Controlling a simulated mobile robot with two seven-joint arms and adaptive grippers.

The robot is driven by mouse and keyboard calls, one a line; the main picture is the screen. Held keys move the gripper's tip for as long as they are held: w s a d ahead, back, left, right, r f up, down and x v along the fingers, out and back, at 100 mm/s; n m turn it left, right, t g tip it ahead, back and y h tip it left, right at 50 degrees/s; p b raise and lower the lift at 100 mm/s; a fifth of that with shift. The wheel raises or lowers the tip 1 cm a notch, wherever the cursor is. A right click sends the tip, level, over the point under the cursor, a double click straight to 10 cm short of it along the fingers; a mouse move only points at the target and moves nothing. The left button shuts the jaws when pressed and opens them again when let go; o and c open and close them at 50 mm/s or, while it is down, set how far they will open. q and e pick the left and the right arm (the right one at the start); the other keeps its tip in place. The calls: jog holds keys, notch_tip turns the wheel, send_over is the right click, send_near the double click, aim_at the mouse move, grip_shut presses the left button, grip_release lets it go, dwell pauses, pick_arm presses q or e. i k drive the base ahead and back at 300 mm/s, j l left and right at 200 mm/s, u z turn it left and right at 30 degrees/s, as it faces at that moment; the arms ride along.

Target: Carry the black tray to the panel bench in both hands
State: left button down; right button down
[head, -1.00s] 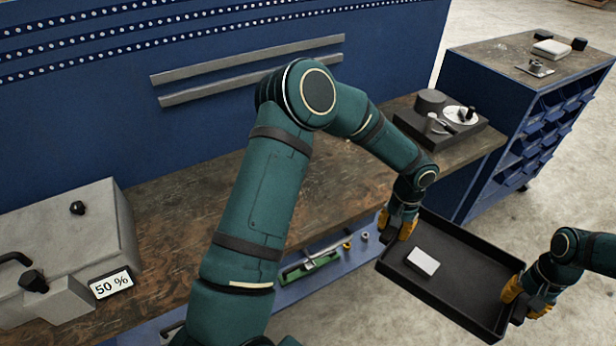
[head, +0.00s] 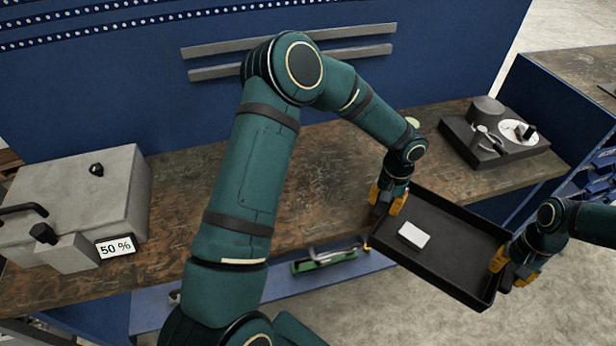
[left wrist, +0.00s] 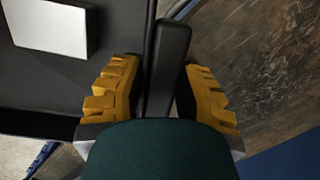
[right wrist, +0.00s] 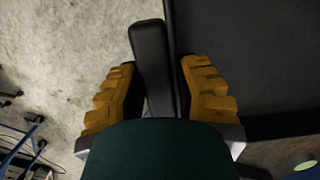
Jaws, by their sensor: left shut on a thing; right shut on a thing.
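The black tray (head: 448,262) hangs level between my two hands, in front of the wooden bench (head: 290,190) with the blue panel behind it. A white box-shaped block (head: 413,235) lies inside the tray, nearer its left end. My left gripper (head: 388,200) is shut on the tray's left end; in the left wrist view its yellow fingers (left wrist: 163,95) sit either side of a black handle. My right gripper (head: 512,270) is shut on the right end; the right wrist view shows its fingers (right wrist: 158,95) around the other handle.
A grey machine with a "50 %" label (head: 80,205) stands on the bench's left. A dark block with round parts (head: 495,135) stands on its right end. The bench middle is partly hidden by my left arm. A green tool (head: 325,258) lies on the lower shelf. A blue cabinet (head: 550,100) stands right.

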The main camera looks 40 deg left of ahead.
aim_at(320, 181)
jog(key=i+l+u, duration=0.1)
jog(key=u, duration=0.35)
jog(key=i+l+u, duration=0.2)
jog(key=u, duration=0.25)
jog(key=i+l+u, duration=0.25)
jog(key=u, duration=0.2)
jog(key=i+l+u, duration=0.15)
jog(key=u, duration=0.3)
jog(key=l, duration=0.1)
